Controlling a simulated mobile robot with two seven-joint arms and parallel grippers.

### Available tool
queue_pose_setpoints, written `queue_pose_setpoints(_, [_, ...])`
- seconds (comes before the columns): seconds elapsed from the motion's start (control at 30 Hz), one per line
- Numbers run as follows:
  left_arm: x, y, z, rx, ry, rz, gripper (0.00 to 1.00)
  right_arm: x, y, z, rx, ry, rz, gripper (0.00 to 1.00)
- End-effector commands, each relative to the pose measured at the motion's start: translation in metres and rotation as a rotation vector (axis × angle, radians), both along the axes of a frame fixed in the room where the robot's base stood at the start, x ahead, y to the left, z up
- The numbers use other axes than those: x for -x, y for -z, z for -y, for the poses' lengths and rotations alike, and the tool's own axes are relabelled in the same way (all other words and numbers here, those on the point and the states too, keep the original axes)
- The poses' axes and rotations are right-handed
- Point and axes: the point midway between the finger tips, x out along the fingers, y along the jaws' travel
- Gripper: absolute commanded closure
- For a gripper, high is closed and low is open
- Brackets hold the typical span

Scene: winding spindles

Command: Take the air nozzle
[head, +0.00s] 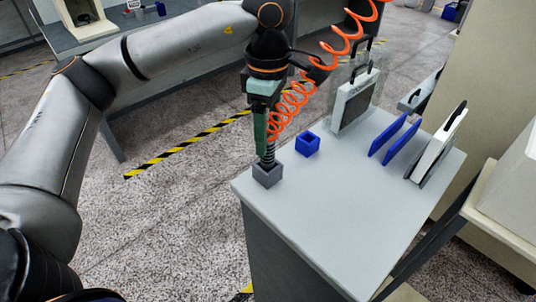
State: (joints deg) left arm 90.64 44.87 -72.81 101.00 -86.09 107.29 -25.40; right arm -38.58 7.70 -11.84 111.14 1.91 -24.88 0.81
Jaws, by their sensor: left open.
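The air nozzle (268,155) shows as a dark, ribbed upright piece standing in a small grey square holder (267,174) at the table's near left corner. An orange coiled hose (301,92) runs from beside it up to the top right. My left gripper (262,142) points straight down over the holder, its green fingers at the nozzle's upper part. It is open. The fingers hide much of the nozzle, and I cannot tell whether they touch it. My right gripper is not in view.
The light grey table (315,220) is clear at its front. A blue square holder (307,144) stands right of the nozzle. Behind are a white framed panel with a handle (354,100), blue upright plates (394,137) and a white plate in a stand (437,143). A machine stands at right.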

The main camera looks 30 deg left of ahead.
Motion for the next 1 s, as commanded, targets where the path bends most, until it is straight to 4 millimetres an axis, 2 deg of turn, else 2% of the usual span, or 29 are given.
queue_pose_setpoints(0.17, [-0.001, 0.013, -0.001, 0.000, 0.000, -0.003, 0.28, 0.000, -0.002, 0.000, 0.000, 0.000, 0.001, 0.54])
queue_pose_setpoints(0.43, [-0.003, 0.051, -0.004, 0.000, -0.001, -0.001, 0.28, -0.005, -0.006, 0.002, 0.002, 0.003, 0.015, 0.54])
queue_pose_setpoints(0.73, [-0.003, 0.057, -0.004, 0.002, 0.000, 0.000, 0.28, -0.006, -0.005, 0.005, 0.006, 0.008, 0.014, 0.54])
queue_pose_setpoints(1.0, [-0.003, 0.057, -0.004, 0.002, 0.000, 0.000, 0.57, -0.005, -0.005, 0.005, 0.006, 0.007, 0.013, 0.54])
